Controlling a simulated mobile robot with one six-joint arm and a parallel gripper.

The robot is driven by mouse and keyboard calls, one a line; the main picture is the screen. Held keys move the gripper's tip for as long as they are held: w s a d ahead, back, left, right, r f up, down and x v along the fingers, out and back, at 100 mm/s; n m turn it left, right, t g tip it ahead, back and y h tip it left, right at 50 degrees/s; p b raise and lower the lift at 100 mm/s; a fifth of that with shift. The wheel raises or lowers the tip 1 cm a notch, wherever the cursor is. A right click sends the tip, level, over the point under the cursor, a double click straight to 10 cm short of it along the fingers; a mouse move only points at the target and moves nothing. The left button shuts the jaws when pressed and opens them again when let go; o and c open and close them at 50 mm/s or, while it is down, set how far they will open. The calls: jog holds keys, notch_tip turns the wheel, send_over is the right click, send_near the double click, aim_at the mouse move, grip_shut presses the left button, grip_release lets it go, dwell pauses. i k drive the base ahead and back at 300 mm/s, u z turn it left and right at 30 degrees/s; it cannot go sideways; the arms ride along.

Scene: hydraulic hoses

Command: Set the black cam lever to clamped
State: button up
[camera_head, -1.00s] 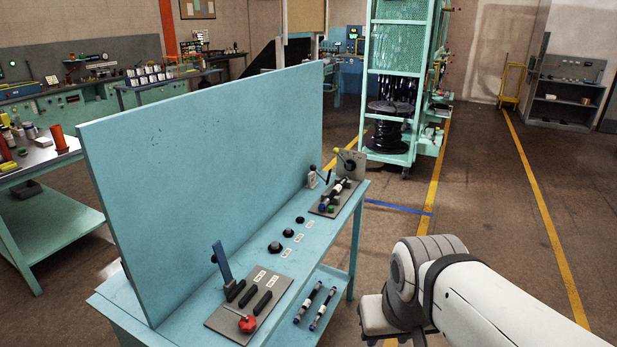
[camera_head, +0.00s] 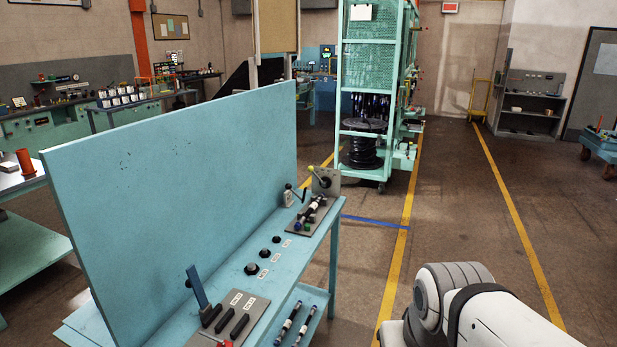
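A small grey fixture with a black-knobbed lever (camera_head: 288,190) stands at the far end of the teal bench (camera_head: 254,284). It is small in view, and I cannot tell for sure whether it is the cam lever or how it is set. A yellow-knobbed lever (camera_head: 310,171) stands close beside it, near an upright grey plate (camera_head: 333,184) with a dark round part. My arm shows at the lower right, clear of the bench. My gripper is not in view.
A tall teal panel (camera_head: 180,190) stands along the bench's back edge. A blue upright lever (camera_head: 197,287) and a grey plate with black bars (camera_head: 257,306) are at the near end. Hose pieces (camera_head: 287,325) lie on the lower shelf. Floor right of the bench is open.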

aim_at(288, 186)
jog(key=z, duration=0.3)
jog(key=i, duration=1.9)
jog(key=u, duration=0.6)
jog(key=k, duration=0.7)
jog(key=u, duration=0.2)
jog(key=i, duration=0.75)
jog(key=z, duration=0.05)
